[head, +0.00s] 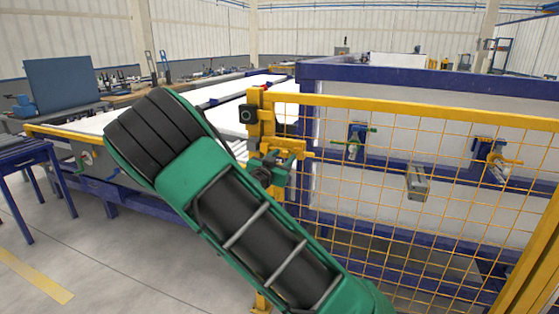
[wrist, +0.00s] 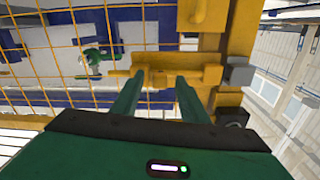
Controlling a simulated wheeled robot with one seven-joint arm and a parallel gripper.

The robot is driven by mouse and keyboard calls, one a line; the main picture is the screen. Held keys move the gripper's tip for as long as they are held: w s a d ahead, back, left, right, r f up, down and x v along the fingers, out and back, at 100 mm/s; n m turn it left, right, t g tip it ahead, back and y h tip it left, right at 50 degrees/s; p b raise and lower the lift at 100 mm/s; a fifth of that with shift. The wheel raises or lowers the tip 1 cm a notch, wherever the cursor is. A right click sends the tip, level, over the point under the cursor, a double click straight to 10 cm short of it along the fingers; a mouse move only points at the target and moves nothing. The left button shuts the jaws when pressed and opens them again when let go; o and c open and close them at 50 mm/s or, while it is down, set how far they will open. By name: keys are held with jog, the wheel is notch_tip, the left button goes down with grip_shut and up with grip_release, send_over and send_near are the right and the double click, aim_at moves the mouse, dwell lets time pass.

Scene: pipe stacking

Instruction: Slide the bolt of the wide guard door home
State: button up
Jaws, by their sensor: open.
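The wide guard door (head: 420,112) is a yellow frame with yellow wire mesh, standing at the right in the head view. Its yellow bolt (head: 306,152) sits at the door's left edge, beside the yellow post (head: 256,100). In the wrist view the bolt (wrist: 150,62) lies across the picture just beyond my fingertips. My gripper (head: 275,166) is open at the bolt, its two green fingers apart in the wrist view (wrist: 160,82). The right finger overlaps the bolt's yellow body there; I cannot tell whether they touch. How far the bolt reaches into its keeper is unclear.
A dark switch box (head: 247,115) is on the post. Behind the mesh are blue beams, clamps with green and yellow handles (head: 355,140), and a grey part (head: 417,182). A long blue-framed table (head: 110,120) stands to the left. Open floor (head: 40,260) shows at lower left.

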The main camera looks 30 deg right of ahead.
aim_at(272, 150)
grip_shut()
jog(key=shift+w+a, duration=0.95)
jog(key=shift+w, duration=0.25)
jog(key=shift+w+a, duration=0.95)
jog(key=shift+w, duration=0.25)
grip_release()
jog(key=v, duration=1)
jog(key=shift+s+a, duration=0.15)
jog(key=shift+a, duration=0.15)
